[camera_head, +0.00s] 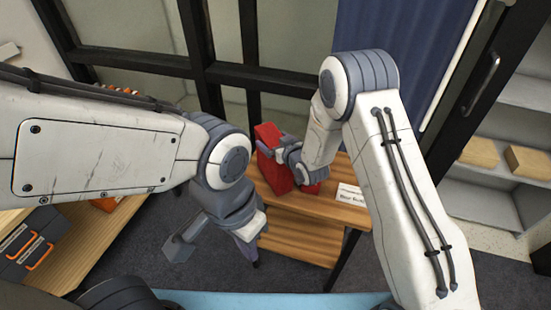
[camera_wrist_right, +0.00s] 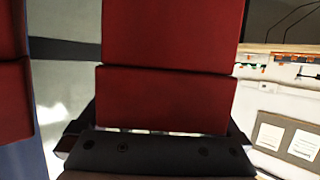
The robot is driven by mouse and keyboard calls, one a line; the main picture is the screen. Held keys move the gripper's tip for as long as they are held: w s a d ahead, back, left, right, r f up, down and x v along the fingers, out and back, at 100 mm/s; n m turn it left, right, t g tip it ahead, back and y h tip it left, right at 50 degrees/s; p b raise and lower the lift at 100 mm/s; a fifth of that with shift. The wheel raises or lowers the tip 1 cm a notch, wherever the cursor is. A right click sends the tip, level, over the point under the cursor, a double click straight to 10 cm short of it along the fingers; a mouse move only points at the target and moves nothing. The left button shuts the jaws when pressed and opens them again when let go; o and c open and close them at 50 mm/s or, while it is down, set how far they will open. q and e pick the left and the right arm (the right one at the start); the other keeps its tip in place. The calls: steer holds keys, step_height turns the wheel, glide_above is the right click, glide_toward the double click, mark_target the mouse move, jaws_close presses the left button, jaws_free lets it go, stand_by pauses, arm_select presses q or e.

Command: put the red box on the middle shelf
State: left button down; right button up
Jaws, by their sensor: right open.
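The red box (camera_head: 268,138) stands on a small wooden table in the head view, partly hidden by my right gripper (camera_head: 302,172). In the right wrist view the red box (camera_wrist_right: 170,55) fills the middle, with a seam across it. My right gripper (camera_wrist_right: 155,135) is open, its fingers low at either side of the box. My left gripper (camera_head: 215,245) hangs empty below its arm, fingers apart, away from the box. A grey shelf unit (camera_head: 485,187) stands at the right; which shelf is the middle one I cannot tell.
The wooden table (camera_head: 300,240) carries a white label card (camera_head: 350,194). Brown boxes (camera_head: 479,152) sit on the right shelf unit. Dark boxes with orange trim (camera_head: 25,245) are at the left. A red strip (camera_wrist_right: 12,85) shows at the wrist view's left edge, possibly a reflection.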

jaws_close()
steer(key=shift+r, duration=0.1)
